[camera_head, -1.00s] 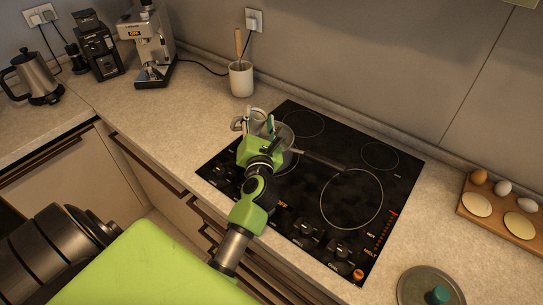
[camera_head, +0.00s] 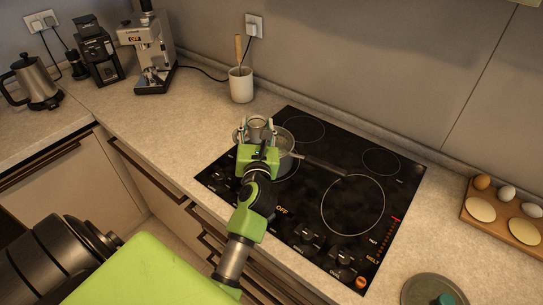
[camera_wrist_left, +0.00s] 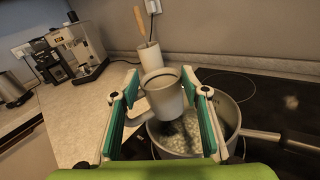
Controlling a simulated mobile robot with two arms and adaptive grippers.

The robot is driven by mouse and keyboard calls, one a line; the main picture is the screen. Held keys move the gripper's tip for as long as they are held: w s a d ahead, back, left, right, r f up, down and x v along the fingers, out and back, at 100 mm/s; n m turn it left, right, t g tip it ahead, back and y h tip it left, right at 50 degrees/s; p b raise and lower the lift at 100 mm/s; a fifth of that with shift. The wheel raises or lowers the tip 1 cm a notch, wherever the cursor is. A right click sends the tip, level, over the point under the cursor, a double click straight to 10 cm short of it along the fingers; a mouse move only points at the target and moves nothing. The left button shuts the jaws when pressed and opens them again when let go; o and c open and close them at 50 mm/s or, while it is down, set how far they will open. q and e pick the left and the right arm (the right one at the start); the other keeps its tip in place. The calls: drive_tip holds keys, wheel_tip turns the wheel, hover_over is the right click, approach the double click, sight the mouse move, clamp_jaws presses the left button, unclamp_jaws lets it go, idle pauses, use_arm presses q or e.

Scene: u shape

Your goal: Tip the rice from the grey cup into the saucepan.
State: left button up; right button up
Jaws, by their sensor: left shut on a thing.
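The grey cup (camera_head: 257,121) is between the fingers of my left gripper (camera_head: 257,132), which is shut on it. The wrist view shows the cup (camera_wrist_left: 163,97) close to upright, its rim upward; I cannot see what is inside. The cup is over the saucepan (camera_head: 287,141), at its left rear side. The saucepan (camera_wrist_left: 233,118) stands on the hob with its handle pointing right. Whitish specks show in the liquid in the pan; I cannot tell whether they are rice grains or bubbles. My right gripper is not in view.
The black hob (camera_head: 318,190) has free room to the right of the pan. A utensil pot (camera_head: 241,85) and a coffee machine (camera_head: 147,55) stand behind to the left. A board with eggs (camera_head: 508,215) and a round lid (camera_head: 428,291) lie at the right.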

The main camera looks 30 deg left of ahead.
use_arm(q)
drive_tip(key=s+a+r+p, duration=0.1)
drive_tip(key=p, duration=0.1)
drive_tip(key=s+a+r+p, duration=0.1)
drive_tip(key=a+r+p, duration=0.1)
drive_tip(key=shift+s+a, duration=0.25)
drive_tip(key=shift+s+a+p, duration=0.15)
drive_tip(key=shift+p, duration=0.15)
idle(0.7)
